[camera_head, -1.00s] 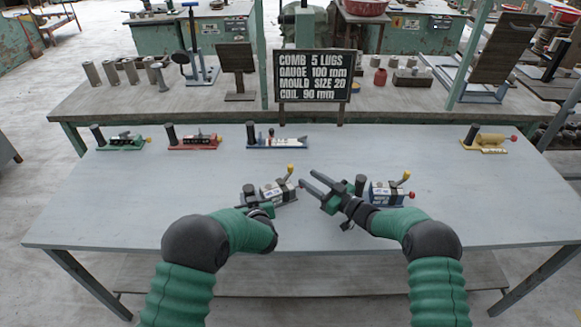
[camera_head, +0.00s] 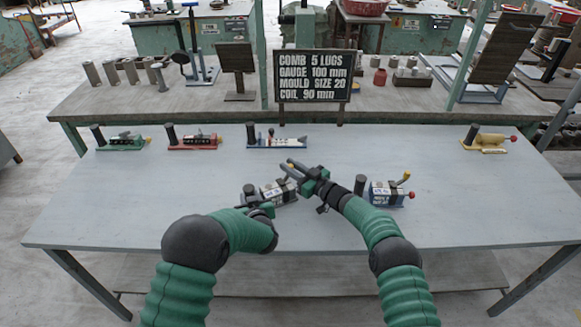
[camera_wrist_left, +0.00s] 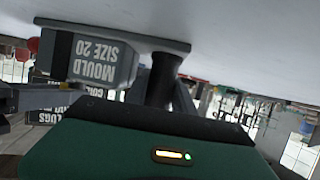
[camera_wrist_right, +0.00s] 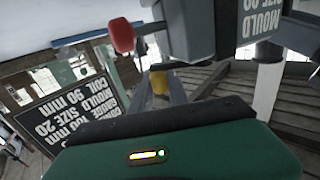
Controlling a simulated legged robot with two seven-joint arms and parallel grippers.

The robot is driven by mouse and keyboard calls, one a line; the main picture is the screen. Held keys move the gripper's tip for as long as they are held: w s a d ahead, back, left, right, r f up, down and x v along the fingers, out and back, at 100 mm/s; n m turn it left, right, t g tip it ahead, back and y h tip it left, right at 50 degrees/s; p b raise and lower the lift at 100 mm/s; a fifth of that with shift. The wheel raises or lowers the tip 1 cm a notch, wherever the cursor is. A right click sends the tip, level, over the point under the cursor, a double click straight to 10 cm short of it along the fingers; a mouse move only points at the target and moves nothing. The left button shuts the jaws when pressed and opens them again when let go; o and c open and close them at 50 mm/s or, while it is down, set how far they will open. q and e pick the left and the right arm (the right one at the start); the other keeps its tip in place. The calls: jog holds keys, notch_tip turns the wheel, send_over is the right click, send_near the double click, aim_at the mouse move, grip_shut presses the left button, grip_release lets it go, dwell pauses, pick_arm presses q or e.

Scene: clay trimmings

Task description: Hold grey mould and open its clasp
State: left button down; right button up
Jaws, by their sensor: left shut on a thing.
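The grey mould (camera_head: 277,191) sits on the near table, left of centre. It has a dark upright post (camera_head: 249,194) at its left end, and a yellow-knobbed clasp lever (camera_head: 290,166) and a red knob at its right. My left gripper (camera_head: 250,206) is shut at the dark post; the left wrist view shows the post (camera_wrist_left: 158,80) beside the mould's "MOULD SIZE 20" label (camera_wrist_left: 98,62). My right gripper (camera_head: 288,167) is open, fingers around or beside the yellow knob. In the right wrist view the yellow knob (camera_wrist_right: 160,83) shows near the fingers, and the red knob (camera_wrist_right: 121,35) is farther left.
A blue mould (camera_head: 386,193) with red and yellow knobs stands just right of my right arm. A sign board (camera_head: 315,76) stands behind. The table's front is clear.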

grip_shut()
jog(key=shift+d+h, duration=0.15)
jog(key=shift+h, duration=0.15)
jog(key=shift+d+r+m+t+h, duration=0.15)
jog(key=shift+d+m+t+h, duration=0.05)
jog(key=shift+m+t+h, duration=0.45)
jog(key=shift+s+d+m+t+h, duration=0.35)
jog(key=shift+s+m+t+h, duration=0.3)
jog(key=shift+m+h, duration=1.2)
jog(key=shift+s+d+m+t+h, duration=0.5)
jog(key=shift+m+h, duration=0.7)
jog(key=shift+h, duration=1.3)
jog(key=shift+s+d+m+t+h, duration=0.2)
jog(key=shift+s+m+t+h, duration=0.55)
jog(key=shift+m+h, duration=1.1)
jog(key=shift+s+n+h, duration=0.1)
jog(key=shift+n+h, duration=0.15)
jog(key=shift+h, duration=0.3)
